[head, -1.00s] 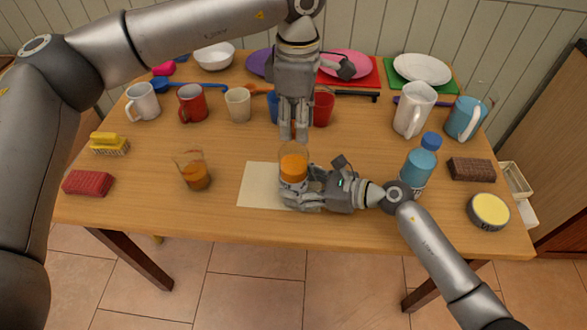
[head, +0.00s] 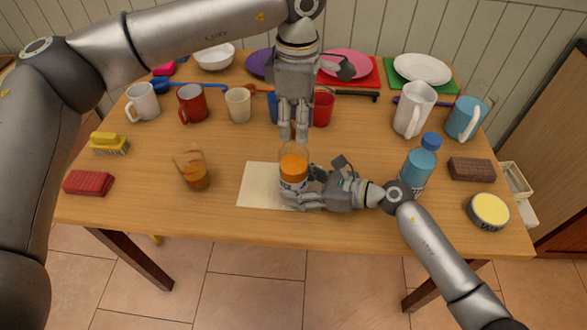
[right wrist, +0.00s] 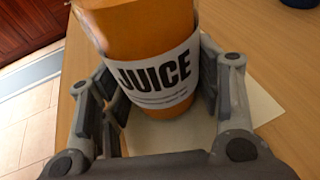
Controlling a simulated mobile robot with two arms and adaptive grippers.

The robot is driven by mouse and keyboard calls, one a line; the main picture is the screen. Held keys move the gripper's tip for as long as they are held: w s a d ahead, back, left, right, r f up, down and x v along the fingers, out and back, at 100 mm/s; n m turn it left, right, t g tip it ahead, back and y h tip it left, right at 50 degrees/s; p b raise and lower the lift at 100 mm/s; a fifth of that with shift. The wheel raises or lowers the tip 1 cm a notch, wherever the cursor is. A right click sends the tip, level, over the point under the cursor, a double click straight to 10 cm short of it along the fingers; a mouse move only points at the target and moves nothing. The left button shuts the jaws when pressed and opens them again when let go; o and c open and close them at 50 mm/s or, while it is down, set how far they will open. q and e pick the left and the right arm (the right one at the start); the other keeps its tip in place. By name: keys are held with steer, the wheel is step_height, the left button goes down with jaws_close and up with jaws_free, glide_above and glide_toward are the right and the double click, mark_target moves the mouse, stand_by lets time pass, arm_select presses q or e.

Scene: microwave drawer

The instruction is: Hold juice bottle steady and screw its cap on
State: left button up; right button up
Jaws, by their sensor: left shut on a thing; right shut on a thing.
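The juice bottle (head: 293,170) stands upright on a pale mat (head: 259,188) near the table's front edge, with orange juice inside. In the right wrist view its white JUICE label (right wrist: 157,75) faces the camera. My right gripper (head: 303,194) is shut around the bottle's lower body, with fingers on both sides of the label in the right wrist view (right wrist: 158,95). My left gripper (head: 294,138) points straight down over the bottle's mouth, its fingers closed on the cap. The cap is hidden between the fingertips, so I cannot tell how it sits on the neck.
A glass with orange juice (head: 197,178) stands left of the mat. A blue bottle (head: 418,168) stands close to my right arm. Mugs and plates fill the back.

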arm_select(q)
steer(key=shift+f, duration=0.6)
stand_by(1.6)
arm_select(e)
steer(key=shift+o, duration=0.5)
steer(key=c, duration=0.7)
arm_select(q)
steer(key=o, duration=0.7)
arm_select(e)
steer(key=shift+c, duration=0.3)
